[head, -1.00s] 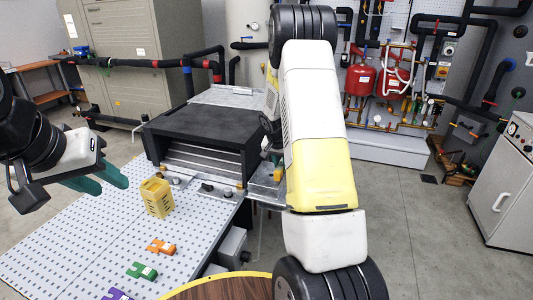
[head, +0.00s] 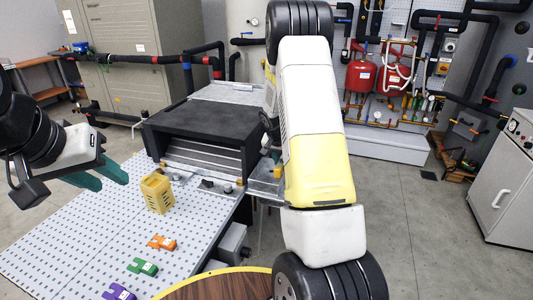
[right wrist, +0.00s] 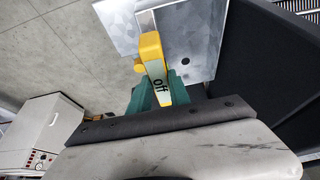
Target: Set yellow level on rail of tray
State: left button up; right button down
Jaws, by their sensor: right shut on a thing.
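In the head view the tray (head: 264,190) sits at the right side of the black box, and my right arm hides most of the right gripper and the level. My left gripper (head: 108,178) is open and empty above the perforated table.
A black box (head: 205,132) with a slatted front stands beside the tray. A yellow slotted container (head: 156,194) and orange (head: 161,243), green (head: 142,267) and purple (head: 119,292) pieces lie on the perforated table (head: 70,250). A round wooden top (head: 225,287) is in front.

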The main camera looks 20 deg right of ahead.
jog(key=shift+f, duration=0.8)
jog(key=c, duration=1.1)
grip_release()
jog(key=shift+c, duration=0.2)
jog(key=shift+v, duration=3.9)
